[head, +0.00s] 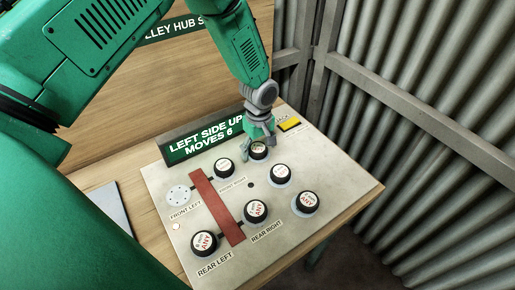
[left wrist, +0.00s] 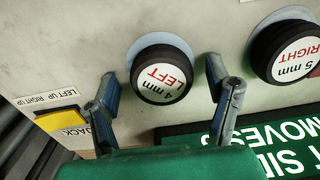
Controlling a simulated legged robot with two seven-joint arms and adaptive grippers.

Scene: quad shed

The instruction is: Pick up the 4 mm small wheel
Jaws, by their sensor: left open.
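A black wheel (left wrist: 162,72) with a white cap reading "4 mm LEFT" sits on a pale round pad in the left wrist view. In the head view this wheel (head: 259,153) is at the back of the panel, partly hidden by my left gripper (head: 260,143). The left gripper is open; in the left wrist view its fingers (left wrist: 161,85) stand apart on either side of the wheel. Whether they touch it I cannot tell. My right gripper is not in view.
A wheel marked "5 mm RIGHT" (left wrist: 288,52) sits nearby. Several other wheels (head: 256,212) stand on the grey panel (head: 210,267), with a red bar (head: 217,207) between them. The front left pad (head: 178,196) is empty. A yellow jack switch (head: 289,124) and a green sign (head: 200,142) are close.

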